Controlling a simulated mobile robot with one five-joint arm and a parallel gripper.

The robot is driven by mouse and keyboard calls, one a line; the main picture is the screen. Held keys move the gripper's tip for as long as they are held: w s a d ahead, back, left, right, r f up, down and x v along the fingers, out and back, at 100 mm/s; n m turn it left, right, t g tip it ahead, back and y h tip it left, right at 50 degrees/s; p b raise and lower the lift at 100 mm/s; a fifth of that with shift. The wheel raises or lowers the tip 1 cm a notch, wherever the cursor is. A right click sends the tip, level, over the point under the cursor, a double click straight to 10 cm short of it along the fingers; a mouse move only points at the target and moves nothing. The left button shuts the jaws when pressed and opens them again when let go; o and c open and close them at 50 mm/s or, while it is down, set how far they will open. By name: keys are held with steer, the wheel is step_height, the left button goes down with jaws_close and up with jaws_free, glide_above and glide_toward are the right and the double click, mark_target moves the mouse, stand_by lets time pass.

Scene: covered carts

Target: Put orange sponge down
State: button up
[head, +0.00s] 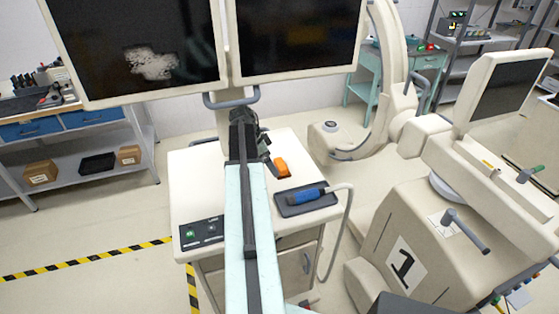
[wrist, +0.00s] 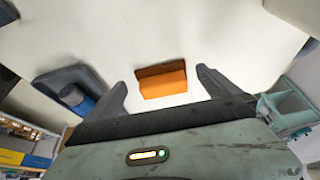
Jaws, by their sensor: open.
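The orange sponge (head: 281,166) lies on the white top of the cart (head: 215,195), towards its back right. In the wrist view the orange sponge (wrist: 162,80) shows between and just beyond the fingertips of my gripper (wrist: 160,88). The jaws are open, with a gap on each side of the sponge. In the head view my gripper (head: 264,150) is mostly hidden behind my arm, just left of the sponge.
A dark tray (head: 318,207) with a blue-handled probe (head: 306,196) on a cable sits right of the sponge. Two monitors (head: 300,35) hang over the cart's back. A control panel (head: 202,232) is at the front left. The left part of the cart top is clear.

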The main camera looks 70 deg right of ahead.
steer(key=w+a, duration=0.1)
steer(key=w, duration=0.1)
steer(key=w+a, duration=0.4)
steer(key=shift+w+a+f, duration=0.1)
steer(key=shift+w+a, duration=0.15)
steer(key=shift+w, duration=0.1)
